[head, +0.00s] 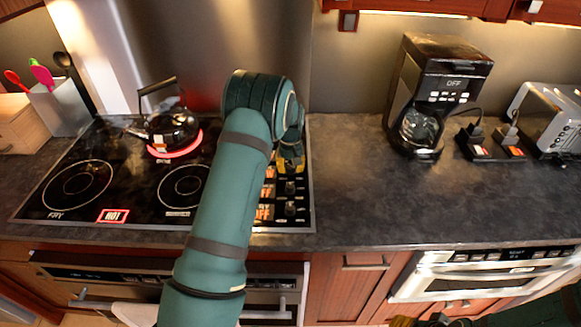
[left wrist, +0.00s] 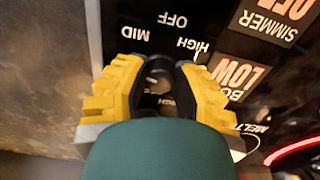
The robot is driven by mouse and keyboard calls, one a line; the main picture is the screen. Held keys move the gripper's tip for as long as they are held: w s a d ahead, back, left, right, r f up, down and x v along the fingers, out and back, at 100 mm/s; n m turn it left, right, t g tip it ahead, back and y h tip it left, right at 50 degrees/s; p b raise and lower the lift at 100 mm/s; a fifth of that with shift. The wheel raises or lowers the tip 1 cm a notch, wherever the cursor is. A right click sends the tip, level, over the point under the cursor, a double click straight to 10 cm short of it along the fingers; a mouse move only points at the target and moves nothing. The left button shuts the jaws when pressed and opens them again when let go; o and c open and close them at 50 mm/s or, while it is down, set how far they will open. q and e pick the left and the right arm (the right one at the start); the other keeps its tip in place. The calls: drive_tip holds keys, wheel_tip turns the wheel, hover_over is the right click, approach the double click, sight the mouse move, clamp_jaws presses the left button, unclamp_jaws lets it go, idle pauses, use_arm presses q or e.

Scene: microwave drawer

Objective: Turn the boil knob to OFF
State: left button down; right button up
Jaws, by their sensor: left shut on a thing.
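My left gripper (head: 290,163) reaches down onto the control strip (head: 303,222) at the right side of the cooktop. In the left wrist view its yellow fingers (left wrist: 157,88) are shut on the boil knob (left wrist: 157,78), a dark knob mostly hidden between them. Printed marks MID, OFF and HIGH ring the knob. The boil display (left wrist: 238,75), its name partly covered, reads LOW in orange. In the head view the arm hides part of the strip. Dark and yellow parts, apparently my right gripper (head: 425,321), show at the bottom edge; its jaws are unclear.
A black kettle (head: 172,129) stands on a glowing red burner at the back. A HOT sign (head: 112,216) is lit at the front. Two more knobs (head: 290,188) (head: 290,208) sit nearer me on the strip. The counter (head: 350,200) right of the cooktop is clear before the coffee maker (head: 432,90).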

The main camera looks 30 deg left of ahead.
sight(290, 166)
use_arm(q)
drive_tip(key=n, duration=0.4)
drive_tip(key=shift+n, duration=0.3)
drive_tip(key=n+p, duration=0.1)
drive_tip(key=n, duration=0.4)
drive_tip(key=shift+r+n, duration=0.1)
drive_tip(key=shift+n, duration=0.2)
drive_tip(key=n+p, duration=0.1)
drive_tip(key=n, duration=0.4)
drive_tip(key=shift+n+p, duration=0.6)
drive_tip(key=shift+n, duration=1.9)
drive_tip(key=c, duration=0.7)
unclamp_jaws()
wheel_tip(290, 166, up, 12)
drive_tip(key=shift+f, duration=0.1)
